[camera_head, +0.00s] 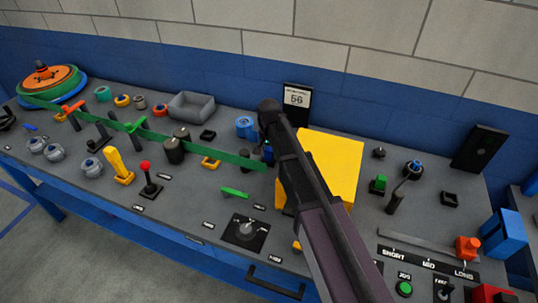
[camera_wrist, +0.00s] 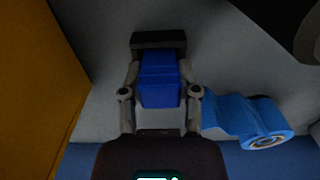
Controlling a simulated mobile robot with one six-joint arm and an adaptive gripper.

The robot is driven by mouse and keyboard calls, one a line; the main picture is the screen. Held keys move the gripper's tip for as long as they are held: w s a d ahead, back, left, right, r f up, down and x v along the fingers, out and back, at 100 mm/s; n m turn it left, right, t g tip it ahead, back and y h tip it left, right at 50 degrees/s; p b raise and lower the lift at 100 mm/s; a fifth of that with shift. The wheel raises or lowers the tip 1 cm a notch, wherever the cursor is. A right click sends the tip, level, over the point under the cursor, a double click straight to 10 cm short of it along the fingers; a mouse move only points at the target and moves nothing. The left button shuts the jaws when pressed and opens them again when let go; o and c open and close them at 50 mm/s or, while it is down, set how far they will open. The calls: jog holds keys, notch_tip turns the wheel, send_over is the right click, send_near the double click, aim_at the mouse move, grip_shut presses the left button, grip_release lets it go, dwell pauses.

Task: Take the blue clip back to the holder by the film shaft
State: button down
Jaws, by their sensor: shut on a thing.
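The blue clip (camera_wrist: 160,82) is between the two fingers of my gripper (camera_wrist: 160,88) in the wrist view; my gripper is shut on it. A black block (camera_wrist: 158,40), perhaps a holder, is just beyond the clip's far end; I cannot tell whether they touch. In the head view, a bit of blue (camera_head: 268,152) shows beside the yellow box, at the end of my arm, which hides most of that spot. The green film (camera_head: 200,150) runs from the orange and green reel (camera_head: 50,82) at the far left towards there.
The yellow box (camera_head: 336,160) stands close by my arm and also fills the wrist view's left side (camera_wrist: 35,70). A blue roller part (camera_wrist: 250,122) is right of my gripper. A sign reading 56 (camera_head: 297,97) stands behind. Knobs, posts and a grey tray (camera_head: 191,106) crowd the panel.

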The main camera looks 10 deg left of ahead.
aim_at(270, 149)
jog(key=shift+r, duration=0.15)
notch_tip(270, 149, up, 4)
jog(key=p, duration=0.3)
jog(key=shift+f+p, duration=0.25)
jog(key=shift+p, duration=0.1)
jog(key=s, duration=0.5)
jog(key=s+d+p, duration=0.1)
jog(key=s, duration=0.4)
jog(key=s+r, duration=0.1)
jog(key=s, duration=0.5)
jog(key=shift+d+r, duration=0.1)
jog(key=shift+d, duration=0.25)
jog(key=shift+r, duration=0.15)
jog(key=shift+w+r+p, duration=0.1)
jog(key=shift+r+p, duration=2.8)
jog(key=shift+p, duration=0.25)
